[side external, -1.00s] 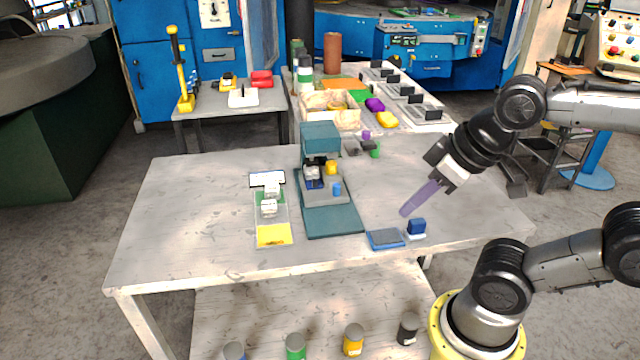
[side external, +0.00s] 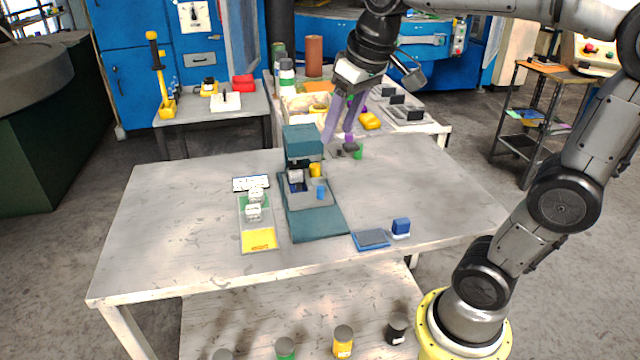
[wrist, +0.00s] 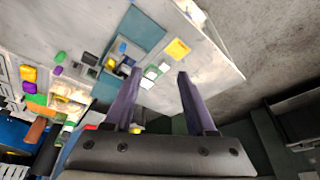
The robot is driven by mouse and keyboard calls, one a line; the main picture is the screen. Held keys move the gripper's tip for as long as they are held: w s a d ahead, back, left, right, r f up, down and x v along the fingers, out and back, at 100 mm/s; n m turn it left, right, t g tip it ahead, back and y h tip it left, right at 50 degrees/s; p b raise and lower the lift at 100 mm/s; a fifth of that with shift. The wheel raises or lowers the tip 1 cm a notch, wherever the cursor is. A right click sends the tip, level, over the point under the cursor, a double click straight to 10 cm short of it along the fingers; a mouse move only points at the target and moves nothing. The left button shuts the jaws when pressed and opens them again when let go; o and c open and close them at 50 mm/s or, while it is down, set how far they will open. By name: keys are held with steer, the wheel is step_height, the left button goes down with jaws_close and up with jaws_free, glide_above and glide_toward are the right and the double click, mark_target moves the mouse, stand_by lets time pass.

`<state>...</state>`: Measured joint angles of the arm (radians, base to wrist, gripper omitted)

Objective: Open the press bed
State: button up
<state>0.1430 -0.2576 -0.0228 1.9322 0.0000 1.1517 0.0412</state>
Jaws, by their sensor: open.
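The teal press (side external: 303,142) stands upright on the grey table, with its teal base plate (side external: 318,226) in front. A grey bed (side external: 305,198) sits under and in front of the press head. Dark blue and white parts show under the head. My gripper (side external: 340,135), with purple fingers, is open and empty, above and just right of the press head in the side view. In the wrist view, the fingers of my gripper (wrist: 159,74) are spread apart, with the teal plate (wrist: 142,28) beyond them.
A tray with white dice and a yellow end (side external: 258,240) lies left of the press. A blue pad (side external: 371,239) and a blue block (side external: 401,227) lie at front right. Small parts sit behind the press. The right side of the table is clear.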

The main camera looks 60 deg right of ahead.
steer(key=w+d+f+m+g, duration=0.1)
steer(key=w+d, duration=0.3)
steer(key=w, duration=0.2)
steer(key=m+g, duration=0.2)
steer(key=g, duration=0.1)
glide_above(320, 187)
step_height(320, 187, down, 11)
steer(key=shift+y, duration=0.3)
step_height(320, 187, down, 14)
steer(key=shift+s+r, duration=0.1)
steer(key=shift+r, duration=0.05)
jaws_close()
steer(key=shift+r, duration=0.1)
